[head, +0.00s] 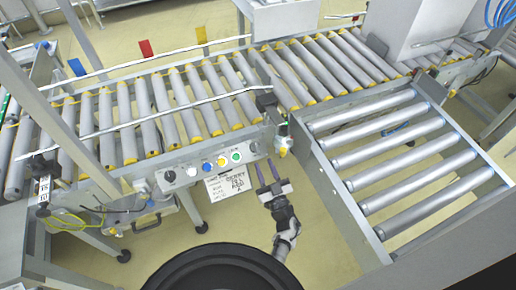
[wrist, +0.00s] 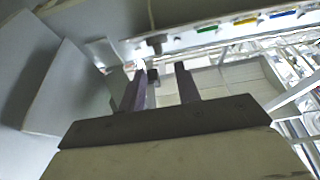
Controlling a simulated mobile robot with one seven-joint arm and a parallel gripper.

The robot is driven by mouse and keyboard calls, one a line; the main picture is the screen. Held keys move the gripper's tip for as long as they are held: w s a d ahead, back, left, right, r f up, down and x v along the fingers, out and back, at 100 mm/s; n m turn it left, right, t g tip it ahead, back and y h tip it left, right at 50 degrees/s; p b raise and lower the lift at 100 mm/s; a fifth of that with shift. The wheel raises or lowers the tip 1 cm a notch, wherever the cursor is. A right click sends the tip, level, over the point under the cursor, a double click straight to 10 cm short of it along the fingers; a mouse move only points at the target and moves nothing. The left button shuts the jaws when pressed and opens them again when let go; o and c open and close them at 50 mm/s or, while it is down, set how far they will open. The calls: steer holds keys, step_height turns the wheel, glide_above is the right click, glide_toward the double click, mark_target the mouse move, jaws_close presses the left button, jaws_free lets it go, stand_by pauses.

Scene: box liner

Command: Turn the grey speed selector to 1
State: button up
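The control panel (head: 215,163) sits on the front of the conveyor. A small grey knob (head: 253,147) is at its right end, beside tiny markings I cannot read; it is probably the speed selector. In the wrist view a dark knob-like shape (wrist: 155,43) sticks out at the matching end of the panel; its pointer direction cannot be read. My gripper (head: 268,163) is below and right of that knob, apart from it. Its two fingers also show in the wrist view (wrist: 160,78), spread open with nothing held.
Blue (head: 206,167), yellow (head: 221,161) and green (head: 236,157) buttons line the panel, with a black knob (head: 168,176) at its left. A lettered card (head: 228,184) hangs below. A bracket with a yellow-green part (head: 282,140) and a side roller conveyor (head: 390,140) are right.

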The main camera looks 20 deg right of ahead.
mark_target(257, 147)
steer(key=x, duration=0.6)
steer(key=shift+w+r, duration=0.15)
steer(key=shift+w, duration=0.2)
jaws_close()
